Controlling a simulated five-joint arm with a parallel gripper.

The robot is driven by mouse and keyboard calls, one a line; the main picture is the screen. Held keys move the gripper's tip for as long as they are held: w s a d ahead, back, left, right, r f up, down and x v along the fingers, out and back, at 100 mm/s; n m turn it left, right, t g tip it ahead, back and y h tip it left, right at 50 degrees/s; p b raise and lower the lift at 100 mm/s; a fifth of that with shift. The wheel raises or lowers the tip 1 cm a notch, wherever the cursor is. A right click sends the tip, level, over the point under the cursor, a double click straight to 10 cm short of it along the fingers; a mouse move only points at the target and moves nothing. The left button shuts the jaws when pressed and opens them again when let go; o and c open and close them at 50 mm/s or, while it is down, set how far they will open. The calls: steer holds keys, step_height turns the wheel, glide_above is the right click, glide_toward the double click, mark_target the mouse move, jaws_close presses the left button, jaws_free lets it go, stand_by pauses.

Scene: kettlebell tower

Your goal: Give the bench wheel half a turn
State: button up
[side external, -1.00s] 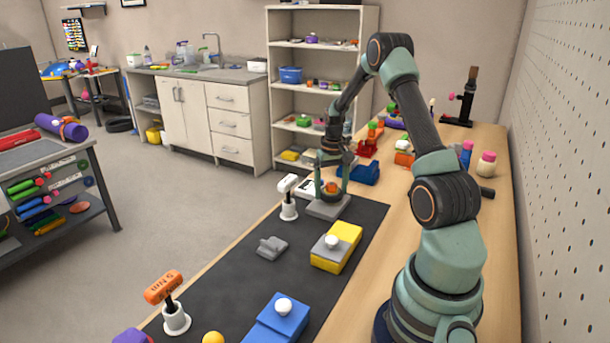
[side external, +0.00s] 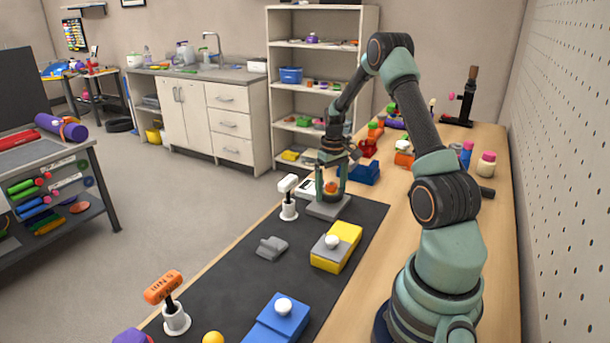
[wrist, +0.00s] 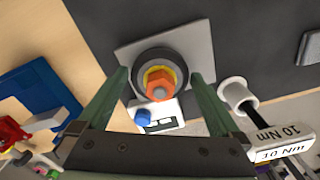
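The bench wheel appears to be the dark round part (wrist: 138,86) with a yellow ring and an orange hexagonal centre (wrist: 160,83) in the wrist view. It sits on a grey base plate (wrist: 190,45). In the side view the orange part (side external: 331,188) shows above the grey base (side external: 328,209) at the far end of the dark mat. My gripper (wrist: 158,75) points down over it, its two green fingers apart on either side of the orange centre. In the side view my gripper (side external: 332,187) stands around the orange part. I cannot tell whether the fingers touch the wheel.
A white-headed 10 Nm tool in a white holder (side external: 289,211) stands close beside the base. A blue block (side external: 364,174) lies on the other side. Yellow (side external: 344,240) and blue (side external: 278,320) blocks with white knobs and a grey piece (side external: 271,248) lie on the mat.

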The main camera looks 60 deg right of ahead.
steer(key=shift+r, duration=3)
steer(key=shift+r, duration=0.1)
step_height(320, 180, up, 11)
steer(key=w+a+r, duration=0.2)
steer(key=a+r, duration=0.2)
steer(key=a, duration=0.3)
steer(key=s+a+n+t, duration=0.2)
steer(key=s+a, duration=0.1)
steer(key=a, duration=1)
steer(key=s+a+n+t, duration=0.2)
steer(key=s+a+t, duration=0.1)
steer(key=a, duration=1)
steer(key=shift+s+r+n+t, duration=0.2)
steer(key=shift+s+n+t, duration=0.1)
steer(key=shift+s, duration=0.2)
